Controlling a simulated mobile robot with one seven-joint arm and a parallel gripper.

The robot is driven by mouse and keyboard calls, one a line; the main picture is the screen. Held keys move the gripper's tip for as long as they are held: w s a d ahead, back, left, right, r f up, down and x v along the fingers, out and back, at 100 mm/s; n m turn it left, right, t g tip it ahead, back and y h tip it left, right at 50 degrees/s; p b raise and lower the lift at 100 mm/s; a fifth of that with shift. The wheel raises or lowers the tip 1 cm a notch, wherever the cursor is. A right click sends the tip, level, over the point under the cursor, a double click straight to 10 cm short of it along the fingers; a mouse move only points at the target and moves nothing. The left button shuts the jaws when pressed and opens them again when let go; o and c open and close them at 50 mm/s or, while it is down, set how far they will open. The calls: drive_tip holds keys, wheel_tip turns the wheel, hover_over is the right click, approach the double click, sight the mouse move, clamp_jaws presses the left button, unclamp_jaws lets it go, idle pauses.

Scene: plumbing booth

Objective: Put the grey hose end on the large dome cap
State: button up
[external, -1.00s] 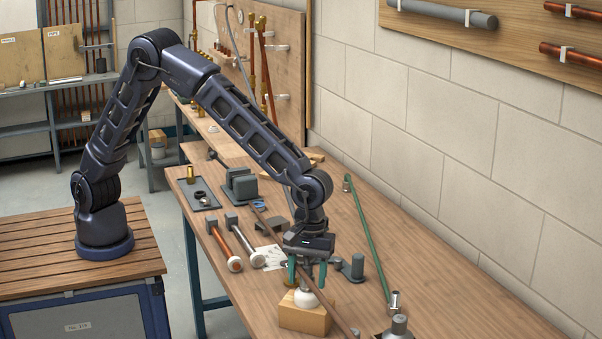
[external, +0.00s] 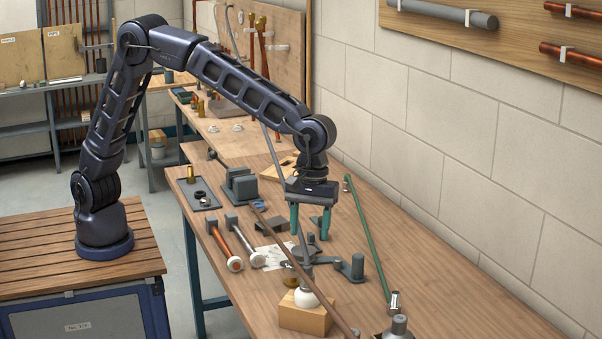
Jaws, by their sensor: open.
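A white dome cap (external: 306,299) sits on a pale wooden block (external: 304,318) near the front of the bench. A thin grey hose (external: 299,232) comes down from the back of the bench, and its grey end (external: 305,274) stands upright on top of the white dome, apparently touching it. How well it is seated is too small to tell. My gripper (external: 310,226) is open and empty, pointing down, its teal fingers clear above the hose end. The hose passes close to the left finger.
A long brown pipe (external: 331,312) runs diagonally past the block. A green pipe (external: 368,235) lies to the right. Two hammer-like tools (external: 225,246), a tray (external: 205,201) and a grey vise (external: 240,185) are to the left. A grey fitting (external: 399,325) stands at the front right.

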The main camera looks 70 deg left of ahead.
drive_tip(key=a+r+m+t, duration=0.1)
drive_tip(key=a+r, duration=0.4)
drive_tip(key=a, duration=0.7)
drive_tip(key=a+r+m+t, duration=0.15)
drive_tip(key=a+r, duration=0.25)
drive_tip(key=a, duration=0.8)
drive_tip(key=a+r+m, duration=0.2)
drive_tip(key=a+r, duration=0.3)
drive_tip(key=a, duration=0.6)
drive_tip(key=s+a+m+t, duration=0.1)
drive_tip(key=s+a, duration=0.3)
drive_tip(key=a, duration=0.3)
drive_tip(key=s+a+m+t, duration=0.1)
drive_tip(key=s+a, duration=0.3)
drive_tip(key=a, duration=0.4)
drive_tip(key=s+a+f+m+t+y, duration=0.1)
drive_tip(key=s+a+f+m, duration=0.2)
drive_tip(key=s+a, duration=0.7)
drive_tip(key=s, duration=0.3)
drive_tip(key=shift+f, duration=0.4)
